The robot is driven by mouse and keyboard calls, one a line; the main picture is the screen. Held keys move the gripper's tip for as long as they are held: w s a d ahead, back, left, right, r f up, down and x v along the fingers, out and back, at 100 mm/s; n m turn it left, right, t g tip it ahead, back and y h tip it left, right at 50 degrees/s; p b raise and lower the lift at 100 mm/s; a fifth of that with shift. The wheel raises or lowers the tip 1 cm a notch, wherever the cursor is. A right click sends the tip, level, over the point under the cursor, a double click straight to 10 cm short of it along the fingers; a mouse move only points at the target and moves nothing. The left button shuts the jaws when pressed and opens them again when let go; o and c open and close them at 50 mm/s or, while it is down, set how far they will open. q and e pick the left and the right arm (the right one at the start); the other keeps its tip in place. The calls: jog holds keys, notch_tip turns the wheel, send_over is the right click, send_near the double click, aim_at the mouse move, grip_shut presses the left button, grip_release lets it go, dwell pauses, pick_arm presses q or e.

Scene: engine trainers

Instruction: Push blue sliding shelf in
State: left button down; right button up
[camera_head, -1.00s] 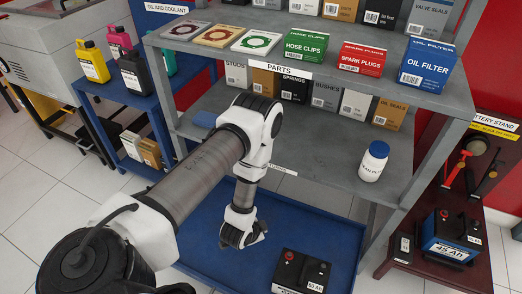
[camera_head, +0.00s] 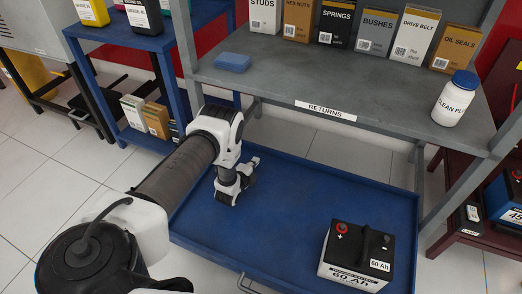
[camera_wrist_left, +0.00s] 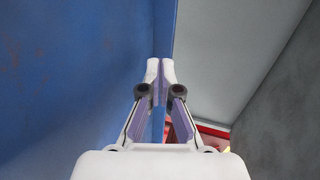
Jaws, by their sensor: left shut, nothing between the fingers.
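The blue sliding shelf (camera_head: 290,215) is the low blue tray with a raised rim, drawn out below the grey shelving unit. A metal handle (camera_head: 246,284) shows at its front edge. A 60 Ah battery (camera_head: 356,255) stands on its right part. My left gripper (camera_head: 236,190) is shut and empty over the shelf's left part; I cannot tell whether it touches. In the left wrist view the closed fingertips (camera_wrist_left: 160,72) point along the shelf's blue rim (camera_wrist_left: 164,35), with the blue surface filling the left side. My right gripper is not in view.
Above is the grey shelf labelled RETURNS (camera_head: 325,111), with a blue sponge-like block (camera_head: 232,62), a white bottle (camera_head: 455,98) and several boxes. A blue rack (camera_head: 140,45) stands left, a dark red battery stand (camera_head: 460,228) right. Tiled floor lies free at front left.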

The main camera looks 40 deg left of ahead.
aim_at(264, 149)
pick_arm(q)
jog(key=b+x, duration=0.1)
jog(key=x, duration=0.1)
jog(key=b+x, duration=0.1)
jog(key=x, duration=0.1)
jog(key=b+x, duration=0.1)
jog(key=x, duration=0.1)
jog(key=shift+w+r, duration=0.3)
jog(key=shift+r, duration=0.05)
jog(key=shift+w+a+r, duration=0.1)
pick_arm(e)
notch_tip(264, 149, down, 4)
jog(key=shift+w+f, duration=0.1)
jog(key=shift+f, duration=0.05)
